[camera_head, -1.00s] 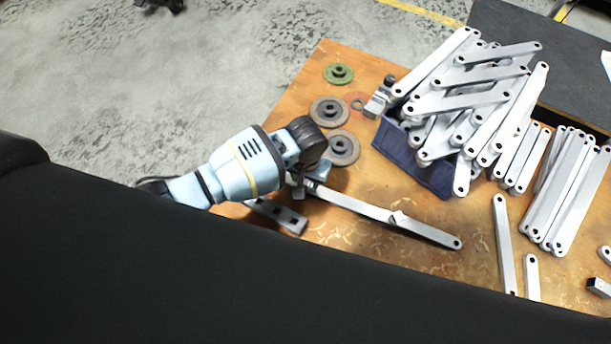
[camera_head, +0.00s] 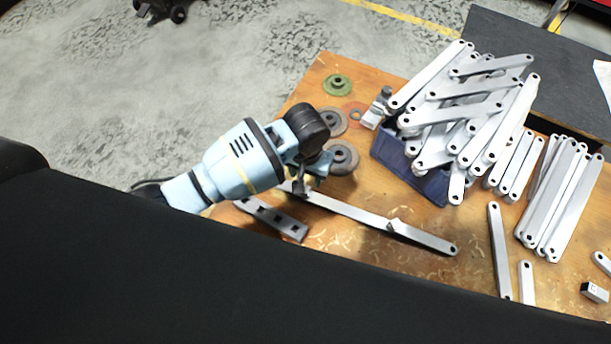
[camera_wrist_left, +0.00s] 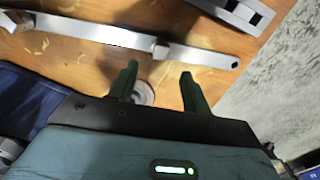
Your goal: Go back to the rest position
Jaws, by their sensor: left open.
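My left gripper (camera_head: 304,184) is over the wooden table near the left end of a long grey bracket bar (camera_head: 360,214). In the left wrist view its two dark fingers (camera_wrist_left: 158,88) are spread apart with nothing between them. The long bar (camera_wrist_left: 100,33) lies beyond the fingertips in that view, apart from them. A round disc (camera_wrist_left: 143,93) shows on the table below, partly hidden by a finger. In the head view my black wrist partly covers the discs behind it. My right gripper is not in view.
A blue bin (camera_head: 412,170) heaped with crossed bars stands right of the gripper. A short slotted bracket (camera_head: 272,219) lies close by on the left. A green disc (camera_head: 338,85) and rusty discs (camera_head: 343,158) sit behind. More bars (camera_head: 560,200) lie at right.

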